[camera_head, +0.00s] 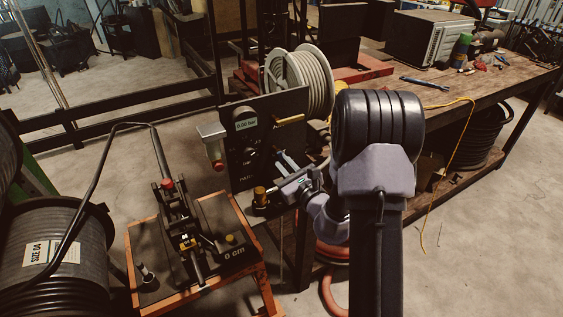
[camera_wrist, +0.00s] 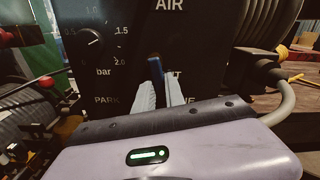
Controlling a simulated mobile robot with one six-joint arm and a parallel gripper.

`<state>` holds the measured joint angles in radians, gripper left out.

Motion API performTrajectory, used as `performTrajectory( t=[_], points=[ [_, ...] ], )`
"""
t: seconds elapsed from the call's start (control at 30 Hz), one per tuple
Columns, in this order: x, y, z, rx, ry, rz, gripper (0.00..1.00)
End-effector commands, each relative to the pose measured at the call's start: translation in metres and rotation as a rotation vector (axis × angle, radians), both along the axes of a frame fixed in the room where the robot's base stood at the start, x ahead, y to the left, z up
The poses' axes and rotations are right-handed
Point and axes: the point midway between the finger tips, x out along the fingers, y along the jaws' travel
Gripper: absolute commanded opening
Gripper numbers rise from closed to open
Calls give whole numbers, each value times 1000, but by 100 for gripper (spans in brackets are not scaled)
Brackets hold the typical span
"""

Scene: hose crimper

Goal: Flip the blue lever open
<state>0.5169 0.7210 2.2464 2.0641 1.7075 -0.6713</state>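The blue lever (camera_wrist: 156,69) stands upright on the front of a dark panel (camera_wrist: 195,45), below the word AIR in the wrist view. My gripper (camera_wrist: 159,86) is right in front of it, with its two pale fingers a small gap apart. The lever shows in line with that gap, at the fingertips. I cannot tell whether the fingers touch it. The lever's lower part is hidden by the fingers. In the head view my gripper (camera_head: 282,164) reaches the panel from the right, and the lever is too small to make out.
A pressure dial (camera_wrist: 91,36) marked in bar is left of the lever, and PARK is printed below it. A hose reel (camera_head: 300,80) stands behind the panel. An orange-framed stand (camera_head: 144,235) is at left. A workbench (camera_head: 480,92) is at right.

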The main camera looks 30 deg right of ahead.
Motion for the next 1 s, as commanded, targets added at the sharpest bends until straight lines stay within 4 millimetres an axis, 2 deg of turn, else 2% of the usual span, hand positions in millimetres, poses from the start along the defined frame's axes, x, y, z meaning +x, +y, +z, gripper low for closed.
performTrajectory(
  t=[0.23, 0.43, 0.67, 0.7, 0.8, 1.0],
  points=[
    [0, 1, 1, 17, 2, 1, 0],
    [0, 8, 2, 247, 10, 2, 0],
    [0, 8, -1, 260, 8, 1, 0],
    [0, 8, -1, 259, 8, 1, 17],
    [0, 8, -1, 259, 8, 1, 36],
    [0, 8, -1, 258, 8, 1, 36]
  ],
)
